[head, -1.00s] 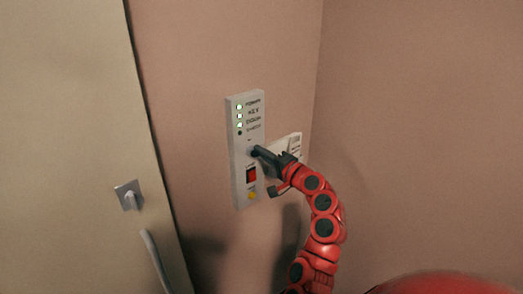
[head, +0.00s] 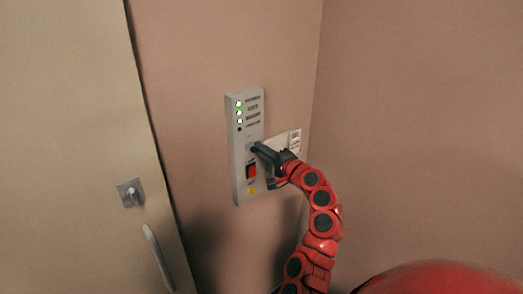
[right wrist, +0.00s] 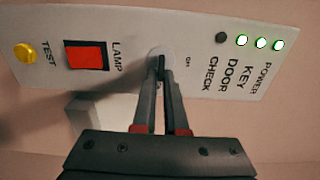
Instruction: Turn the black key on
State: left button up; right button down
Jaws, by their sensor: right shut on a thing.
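A grey control panel (head: 240,180) is fixed to the wall, with labels POWER, KEY, DOOR and CHECK. Its key switch is a round pale plate (right wrist: 159,54) between the LAMP switch and the lights. My right gripper (head: 257,149) reaches the panel from the right. In the right wrist view its fingers (right wrist: 161,72) are shut on the small black key (right wrist: 161,63) at that plate. The fingertips hide most of the key, so its exact angle is hard to tell. My left gripper is not in view.
Three green lights (right wrist: 260,43) are lit; the CHECK light (right wrist: 222,38) is dark. A red switch (right wrist: 87,55) and a yellow button (right wrist: 25,53) sit beside the key. A white box (head: 294,142) is behind the gripper. A door with a handle (head: 157,255) is at left.

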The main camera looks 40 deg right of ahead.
jog(key=c, duration=1)
grip_release()
jog(key=shift+o, duration=0.2)
jog(key=s+d+b, duration=0.1)
jog(key=s+b, duration=0.4)
jog(key=s, duration=1.2)
jog(key=shift+s+d+b, duration=0.2)
jog(key=shift+b, duration=0.1)
